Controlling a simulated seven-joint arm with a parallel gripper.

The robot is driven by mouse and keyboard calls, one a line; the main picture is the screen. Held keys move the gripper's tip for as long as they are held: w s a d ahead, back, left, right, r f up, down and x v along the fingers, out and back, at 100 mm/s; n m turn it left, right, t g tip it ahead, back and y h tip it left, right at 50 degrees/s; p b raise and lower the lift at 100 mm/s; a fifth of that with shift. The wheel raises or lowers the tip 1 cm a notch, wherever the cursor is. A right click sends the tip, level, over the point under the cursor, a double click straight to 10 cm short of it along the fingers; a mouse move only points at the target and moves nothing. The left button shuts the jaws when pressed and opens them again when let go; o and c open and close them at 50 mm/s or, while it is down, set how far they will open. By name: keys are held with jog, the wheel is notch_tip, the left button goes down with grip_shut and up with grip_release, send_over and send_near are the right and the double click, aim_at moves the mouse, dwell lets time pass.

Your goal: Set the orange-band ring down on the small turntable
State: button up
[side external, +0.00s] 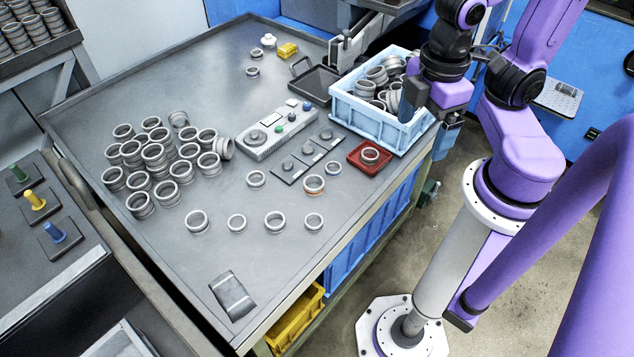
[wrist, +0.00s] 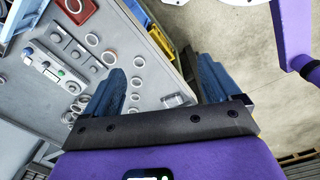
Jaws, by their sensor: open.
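The orange-band ring (side external: 314,184) lies flat on the grey table, in front of the dark plates, with its orange band low on the side. A round grey disc on the grey control box (side external: 276,131) looks most like the small turntable, but I cannot tell for sure. Nothing visible rests on that disc. My gripper (side external: 428,117) hangs at the table's right edge, beside the light-blue bin and well away from the orange-band ring. In the wrist view my gripper (wrist: 157,85) has its two blue fingers wide apart with nothing held between them.
A light-blue bin (side external: 343,107) full of rings stands at the table's right edge. A red tray (side external: 356,157) holds one ring. Three dark plates with small knobs lie beside the control box. Several loose rings stand and lie at left and front. The table's front left is mostly clear.

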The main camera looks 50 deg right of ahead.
jog(key=w+a+f+n+t+h, duration=0.2)
jog(key=f+n+t+h, duration=0.15)
jog(key=f, duration=0.35)
jog(key=w+a+f+n+t+h, duration=0.25)
jog(key=f+n+h, duration=0.2)
jog(key=f, duration=0.25)
jog(key=n+t+y, duration=0.5)
jog(key=n+t, duration=0.2)
jog(key=n, duration=0.5)
send_near(309, 180)
jog(key=shift+h, duration=0.3)
jog(key=x, duration=0.6)
jog(key=shift+w+a+f, duration=0.1)
jog(key=shift+a+f, duration=0.05)
jog(key=shift+f, duration=0.05)
jog(key=c, duration=1.4)
jog(key=shift+r, duration=0.15)
